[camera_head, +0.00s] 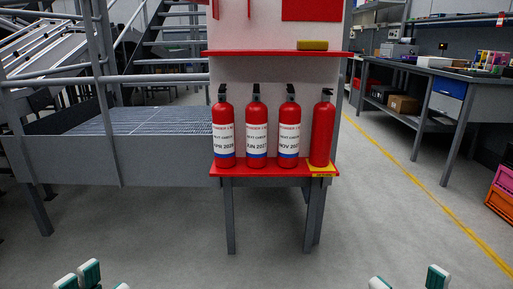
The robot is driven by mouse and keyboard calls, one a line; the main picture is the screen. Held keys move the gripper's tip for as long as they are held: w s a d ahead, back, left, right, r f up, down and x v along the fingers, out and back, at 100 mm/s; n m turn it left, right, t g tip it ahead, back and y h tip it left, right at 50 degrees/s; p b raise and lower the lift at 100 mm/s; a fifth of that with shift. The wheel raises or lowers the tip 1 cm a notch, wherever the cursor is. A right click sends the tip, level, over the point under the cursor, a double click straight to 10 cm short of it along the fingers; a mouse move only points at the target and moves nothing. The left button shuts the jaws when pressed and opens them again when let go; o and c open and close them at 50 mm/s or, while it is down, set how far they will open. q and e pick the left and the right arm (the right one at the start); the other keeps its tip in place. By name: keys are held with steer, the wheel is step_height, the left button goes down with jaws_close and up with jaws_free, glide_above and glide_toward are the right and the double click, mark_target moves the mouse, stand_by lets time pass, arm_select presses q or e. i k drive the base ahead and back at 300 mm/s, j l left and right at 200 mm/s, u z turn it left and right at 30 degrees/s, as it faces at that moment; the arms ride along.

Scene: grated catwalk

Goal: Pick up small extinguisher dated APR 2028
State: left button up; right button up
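Several small red extinguishers stand upright in a row on a red shelf (266,171). The leftmost extinguisher (224,131) has a white label with a date that looks like APR 2028, its left edge curving out of sight. Beside it, one extinguisher (256,129) is dated JUN with a year that is hard to read, and another (289,129) is dated NOV, also hard to read. The rightmost extinguisher (321,132) shows no label. My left gripper (93,280) and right gripper (409,281) show only fingertips at the bottom edge, spread apart, far from the shelf.
A grey railing and grated platform (150,119) stand left of the shelf. A yellow object (312,45) sits on the upper red ledge (265,53). A workbench (453,74) and orange crate (499,202) stand at right. The floor before the shelf is clear.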

mark_target(223, 112)
steer(key=i+l, duration=0.15)
steer(key=i, duration=0.55)
steer(key=i+j, duration=0.55)
steer(key=j, duration=0.2)
